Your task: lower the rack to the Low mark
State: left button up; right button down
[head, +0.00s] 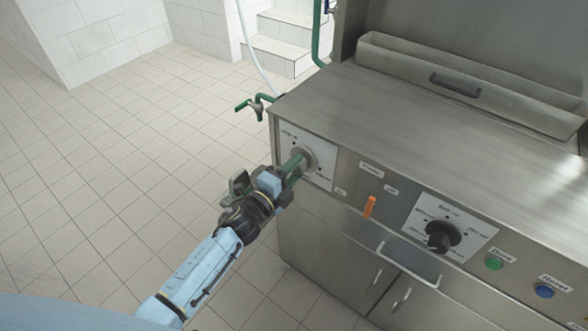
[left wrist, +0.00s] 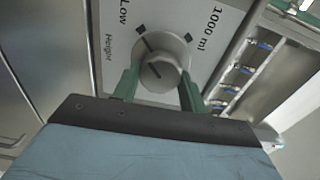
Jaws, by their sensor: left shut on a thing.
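A round grey knob (head: 304,158) sits on a white dial plate at the left end of the steel machine's front. In the left wrist view the knob (left wrist: 162,67) has a dark line pointing to the upper left, near the diamond mark (left wrist: 140,29) on the side of the word Low (left wrist: 124,13). Another diamond lies on the 1000 ml side. My left gripper (head: 294,165) has its green fingers on either side of the knob, shut on it. The rack cannot be made out for certain. My right gripper is not in view.
An orange lever (head: 369,207), a black knob (head: 442,236), a green button (head: 494,263) and a blue button (head: 544,291) line the front. A bar handle (head: 407,265) juts out below. Blue-tipped fittings (left wrist: 232,88) show beside the plate. Tiled floor (head: 120,170) lies open at left.

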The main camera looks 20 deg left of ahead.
pick_arm(q)
jog(key=o, duration=1)
jog(key=shift+c, duration=0.2)
jog(key=v, duration=1.3)
jog(key=shift+s+p, duration=0.2)
jog(key=shift+p, duration=0.15)
